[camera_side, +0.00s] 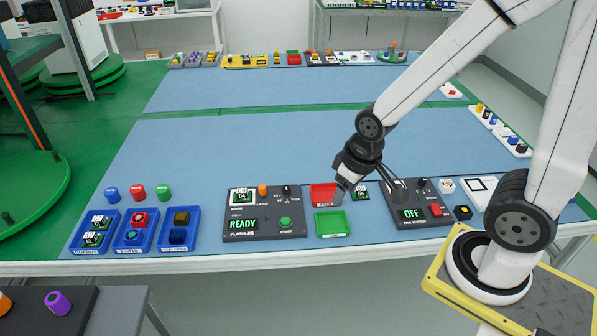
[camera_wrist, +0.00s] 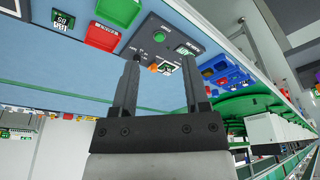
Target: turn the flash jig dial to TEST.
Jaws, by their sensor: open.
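The flash jig (camera_side: 264,228) is a dark box near the table's front edge in the side view, with a green READY display, a green button and a board marked 04 in its socket. Its small black dial (camera_side: 286,191) is at the upper right of its panel; its setting is too small to read. My gripper (camera_side: 392,182) is open and empty, tilted above the table to the right of the jig and clear of the dial.
A red tray (camera_side: 322,194) and a green tray (camera_side: 332,224) lie right of the jig. A second dark box showing OFF (camera_side: 420,222) stands under my gripper's right side. Blue bins (camera_side: 133,243) with parts stand at left. The table's middle is clear.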

